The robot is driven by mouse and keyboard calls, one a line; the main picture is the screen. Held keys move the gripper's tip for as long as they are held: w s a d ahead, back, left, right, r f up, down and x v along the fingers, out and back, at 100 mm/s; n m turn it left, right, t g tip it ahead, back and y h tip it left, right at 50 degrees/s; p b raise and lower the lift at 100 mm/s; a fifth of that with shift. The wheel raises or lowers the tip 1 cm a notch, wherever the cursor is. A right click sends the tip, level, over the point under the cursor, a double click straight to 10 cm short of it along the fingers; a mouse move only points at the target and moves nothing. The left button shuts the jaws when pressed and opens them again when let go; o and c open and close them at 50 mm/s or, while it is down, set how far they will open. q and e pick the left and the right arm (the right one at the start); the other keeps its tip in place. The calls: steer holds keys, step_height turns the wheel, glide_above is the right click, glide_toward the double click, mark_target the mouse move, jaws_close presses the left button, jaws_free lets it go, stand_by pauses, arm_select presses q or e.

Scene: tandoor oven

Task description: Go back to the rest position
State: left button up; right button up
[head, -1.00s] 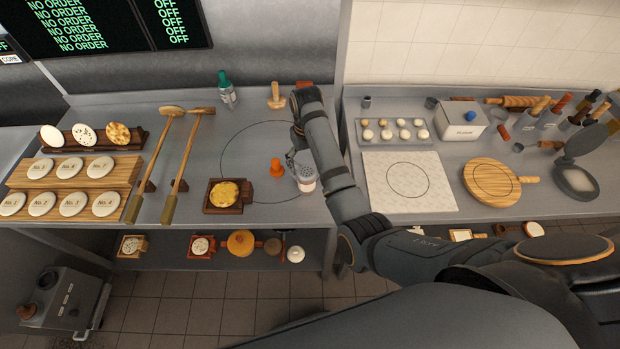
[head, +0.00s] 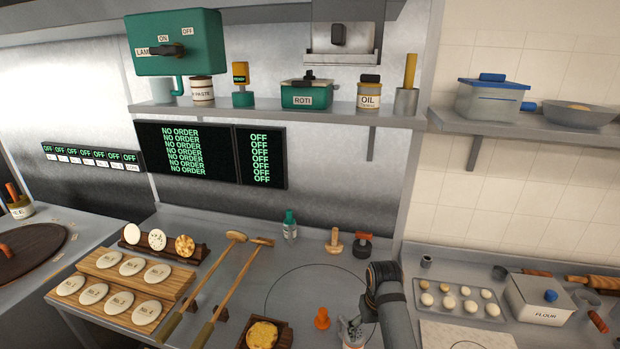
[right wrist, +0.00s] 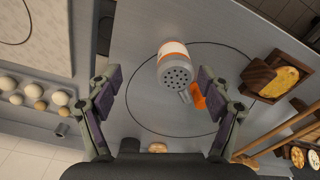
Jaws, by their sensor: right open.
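My right gripper (head: 356,322) is low in the head view, above the counter, with the arm coming up from the bottom edge. In the right wrist view its two fingers (right wrist: 158,88) are wide apart with nothing between the tips. In the head view the shaker is mostly cut off by the bottom edge. My left gripper is not in view.
An orange knobbed piece (head: 322,318) stands beside the shaker. A bread on a wooden holder (head: 284,333) and two long wooden-handled tools (head: 228,290) lie to the left. A dough tray (head: 484,303) and flour box (head: 545,300) are right. A loaded shelf (head: 270,113) hangs above.

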steer(key=s+d+f+t, duration=0.1)
steer(key=s+d+f, duration=0.15)
steer(key=s, duration=0.35)
steer(key=s+d+f, duration=0.1)
steer(key=s+d, duration=0.3)
steer(key=s, duration=0.2)
steer(key=s+r+t+h, duration=0.15)
steer(key=s+r, duration=0.25)
steer(key=s, duration=0.6)
steer(key=s+d+f+b, duration=0.15)
steer(key=f+b, duration=0.25)
steer(key=f, duration=1.4)
steer(key=s+d+f+b, duration=0.15)
steer(key=f+b, duration=0.25)
steer(key=f, duration=1.4)
steer(key=s+f+g+b, duration=0.2)
steer(key=s+f+b, duration=0.3)
steer(key=s+f, duration=1.3)
step_height(320, 180, down, 2)
steer(key=shift+d+f+y, duration=0.1)
steer(key=shift+d+y, duration=0.25)
steer(key=shift+d, duration=0.1)
